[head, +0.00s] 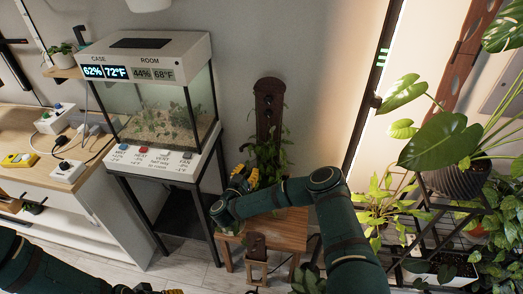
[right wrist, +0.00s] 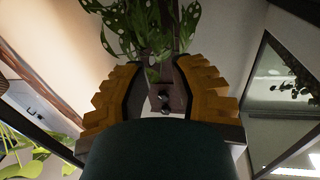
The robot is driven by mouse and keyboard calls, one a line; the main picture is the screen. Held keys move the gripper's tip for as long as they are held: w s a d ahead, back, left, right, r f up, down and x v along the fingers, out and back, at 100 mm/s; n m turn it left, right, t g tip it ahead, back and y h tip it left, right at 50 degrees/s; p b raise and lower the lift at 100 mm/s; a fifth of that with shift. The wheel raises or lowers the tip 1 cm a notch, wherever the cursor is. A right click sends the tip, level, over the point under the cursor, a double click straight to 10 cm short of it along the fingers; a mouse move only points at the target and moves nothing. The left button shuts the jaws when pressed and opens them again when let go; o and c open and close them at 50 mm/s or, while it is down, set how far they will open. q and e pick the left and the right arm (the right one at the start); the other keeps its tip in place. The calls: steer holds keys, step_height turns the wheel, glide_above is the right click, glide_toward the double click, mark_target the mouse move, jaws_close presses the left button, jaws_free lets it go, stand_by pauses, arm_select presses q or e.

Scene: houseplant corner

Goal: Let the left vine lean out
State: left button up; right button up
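A vine with green leaves (head: 268,160) grows against a tall dark brown board (head: 268,98) with round dark fittings, behind a small wooden table (head: 290,228). My right gripper (head: 242,180) is just left of the leaves in the head view, partly hidden by its own arm. In the right wrist view its yellow fingers (right wrist: 162,82) are apart, with a brown upright piece (right wrist: 178,88) and a dark knob (right wrist: 165,97) showing between them. Spotted leaves (right wrist: 150,28) hang beyond the fingertips. I cannot tell whether anything touches.
A glass case (head: 165,110) with a readout stands on a dark-framed stand left of the table. Potted plants on a dark rack (head: 425,210) fill the right side. A workbench (head: 70,170) is at left.

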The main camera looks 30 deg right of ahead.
steer(key=b+x, duration=0.3)
steer(key=x, duration=1)
steer(key=shift+w, duration=0.25)
steer(key=shift+d, duration=0.1)
jaws_close()
